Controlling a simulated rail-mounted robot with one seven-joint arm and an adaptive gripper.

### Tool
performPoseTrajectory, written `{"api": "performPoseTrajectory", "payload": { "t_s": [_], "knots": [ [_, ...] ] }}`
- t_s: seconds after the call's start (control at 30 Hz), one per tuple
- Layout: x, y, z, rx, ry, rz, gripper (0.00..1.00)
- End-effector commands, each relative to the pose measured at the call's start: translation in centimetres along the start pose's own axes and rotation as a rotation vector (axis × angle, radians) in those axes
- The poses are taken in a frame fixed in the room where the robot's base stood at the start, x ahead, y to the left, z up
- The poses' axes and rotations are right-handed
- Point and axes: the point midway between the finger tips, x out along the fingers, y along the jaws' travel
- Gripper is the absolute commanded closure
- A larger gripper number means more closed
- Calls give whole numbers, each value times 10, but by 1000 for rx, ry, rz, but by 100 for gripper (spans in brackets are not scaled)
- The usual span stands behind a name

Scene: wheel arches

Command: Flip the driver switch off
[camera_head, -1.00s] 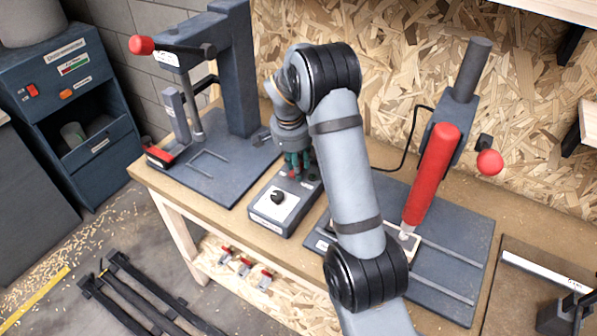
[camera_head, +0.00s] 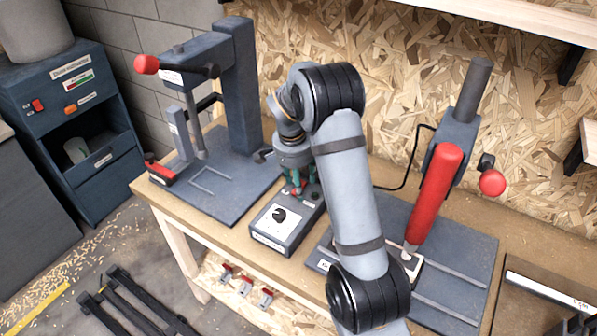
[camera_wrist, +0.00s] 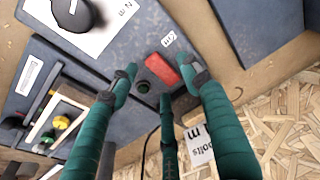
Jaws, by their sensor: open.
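A grey control box (camera_head: 283,233) with a black knob (camera_head: 279,215) on a white panel sits in the middle of the workbench. In the wrist view, a red rocker switch (camera_wrist: 163,68) sits on this box, with a small white label beside it and a round dark button (camera_wrist: 147,85) close by. Its on/off position cannot be told. My gripper (camera_head: 297,186) hangs over the back part of the box. In the wrist view its green fingers (camera_wrist: 159,72) are open and empty, spread either side of the switch, with a third finger below. Whether any touches the box is unclear.
A press with a red knob (camera_head: 146,64) stands left, and one with a long red lever (camera_head: 433,195) stands right. A chipboard wall (camera_head: 400,80) is behind. A blue cabinet (camera_head: 78,110) stands far left.

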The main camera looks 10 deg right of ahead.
Motion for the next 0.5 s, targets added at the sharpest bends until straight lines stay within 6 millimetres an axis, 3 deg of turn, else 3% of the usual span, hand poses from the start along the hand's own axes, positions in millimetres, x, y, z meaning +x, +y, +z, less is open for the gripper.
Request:
{"api": "performPoseTrajectory", "payload": {
  "t_s": [0.3, 0.5],
  "knots": [
    [-65, -1, -1, 1, 5, -6, 52],
    [-98, -1, -1, 1, 3, -3, 52]
  ]
}}
